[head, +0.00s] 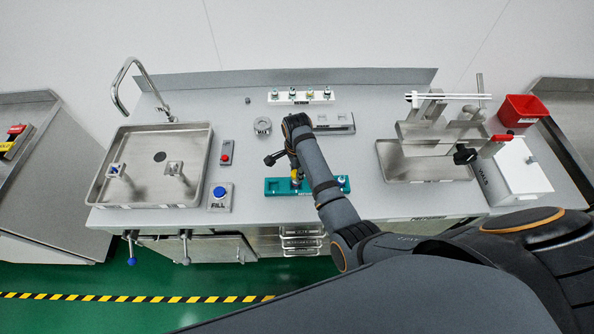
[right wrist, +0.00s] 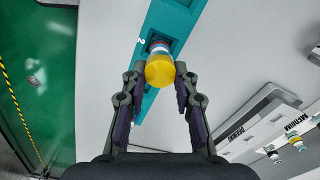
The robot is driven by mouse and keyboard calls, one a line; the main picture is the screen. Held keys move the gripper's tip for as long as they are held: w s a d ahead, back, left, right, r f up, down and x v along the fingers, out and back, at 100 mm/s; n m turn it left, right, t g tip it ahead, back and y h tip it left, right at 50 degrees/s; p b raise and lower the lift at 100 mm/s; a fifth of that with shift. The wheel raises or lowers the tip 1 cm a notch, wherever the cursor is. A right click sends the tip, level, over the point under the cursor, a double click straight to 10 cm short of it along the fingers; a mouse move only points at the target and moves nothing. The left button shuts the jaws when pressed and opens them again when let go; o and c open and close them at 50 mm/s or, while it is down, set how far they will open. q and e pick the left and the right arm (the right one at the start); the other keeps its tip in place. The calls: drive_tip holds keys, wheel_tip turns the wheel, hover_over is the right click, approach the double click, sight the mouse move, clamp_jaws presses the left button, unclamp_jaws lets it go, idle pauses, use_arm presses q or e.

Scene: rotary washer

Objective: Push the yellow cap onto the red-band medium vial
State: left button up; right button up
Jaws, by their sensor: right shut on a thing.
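The yellow cap (right wrist: 160,70) is between the fingertips of my right gripper (right wrist: 159,78), which is shut on it in the right wrist view. Just beyond the cap, part of a vial (right wrist: 159,47) with white and reddish bands shows in a teal rack (right wrist: 182,20). The cap lines up with this vial; whether it is fully seated cannot be told. In the head view my right gripper (head: 296,174) points down at the teal rack (head: 275,187), and my arm hides part of the rack. My left gripper is not in view.
A white rack with several small vials (head: 300,96) stands at the back. A sink (head: 150,165) and the FILL button (head: 219,195) are to the left. A metal stand (head: 425,165), white box (head: 515,170) and red bin (head: 522,110) are to the right.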

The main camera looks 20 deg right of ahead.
drive_tip(key=shift+r+p, duration=0.4)
drive_tip(key=shift+f+b, duration=0.4)
drive_tip(key=shift+f, duration=0.5)
idle(1.4)
drive_tip(key=shift+f, duration=0.15)
drive_tip(key=shift+c, duration=0.6)
drive_tip(key=o, duration=0.9)
drive_tip(key=shift+o, duration=0.2)
